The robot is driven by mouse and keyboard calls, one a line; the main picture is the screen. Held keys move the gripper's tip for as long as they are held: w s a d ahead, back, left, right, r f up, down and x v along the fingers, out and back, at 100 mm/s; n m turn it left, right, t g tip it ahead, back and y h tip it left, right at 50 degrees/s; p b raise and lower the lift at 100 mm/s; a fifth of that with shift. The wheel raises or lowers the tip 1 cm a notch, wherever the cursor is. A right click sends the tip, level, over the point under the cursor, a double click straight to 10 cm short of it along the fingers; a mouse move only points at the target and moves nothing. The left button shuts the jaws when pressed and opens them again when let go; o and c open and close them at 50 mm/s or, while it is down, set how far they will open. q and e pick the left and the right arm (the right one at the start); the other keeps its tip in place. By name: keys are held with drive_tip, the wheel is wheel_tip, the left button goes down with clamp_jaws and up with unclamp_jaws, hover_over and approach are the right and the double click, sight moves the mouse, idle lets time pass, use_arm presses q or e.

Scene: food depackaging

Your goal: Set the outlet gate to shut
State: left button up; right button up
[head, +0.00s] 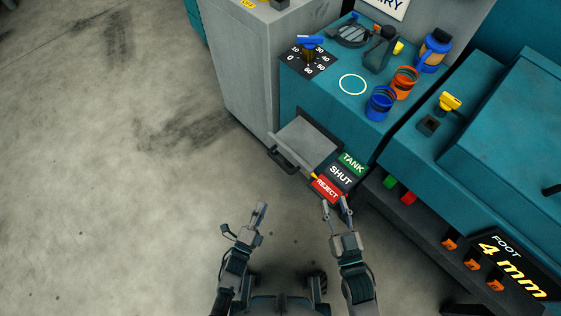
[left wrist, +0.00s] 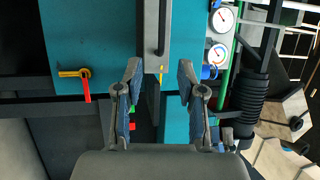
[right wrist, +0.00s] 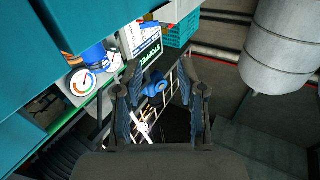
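The outlet gate is a grey plate (head: 308,141) with a dark bar handle (head: 283,161) at its lower left edge in the head view. A small yellow pointer (head: 313,176) at its lower corner is by the top of the red REJECT label (head: 326,189). The SHUT label (head: 341,175) and green TANK label (head: 352,162) lie further up. The left wrist view shows the handle (left wrist: 162,28) and pointer (left wrist: 161,74) ahead, between the fingertips. My left gripper (head: 244,221) is open and empty, below and left of the handle. My right gripper (head: 336,206) is open and empty, just below REJECT.
A grey cabinet (head: 245,65) stands left of the gate. The teal machine carries a dial (head: 309,58), blue cup (head: 380,103) and orange cup (head: 404,82). Green and red buttons (head: 408,198) sit right of the labels. Floor at left is clear.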

sight(280, 163)
use_arm(q)
drive_tip(key=b+x, duration=0.2)
drive_tip(key=x, duration=1.4)
drive_tip(key=shift+w+d, duration=0.1)
drive_tip(key=shift+w+d+r, duration=0.15)
drive_tip(key=shift+w+r, duration=0.1)
drive_tip(key=shift+w, duration=0.1)
use_arm(e)
wheel_tip(280, 163, up, 6)
drive_tip(key=s+t, duration=0.2)
drive_tip(key=t, duration=0.3)
drive_tip(key=shift+m+y, duration=0.3)
drive_tip(key=shift+y, duration=0.1)
use_arm(q)
clamp_jaws()
use_arm(e)
drive_tip(key=shift+w+f, duration=0.1)
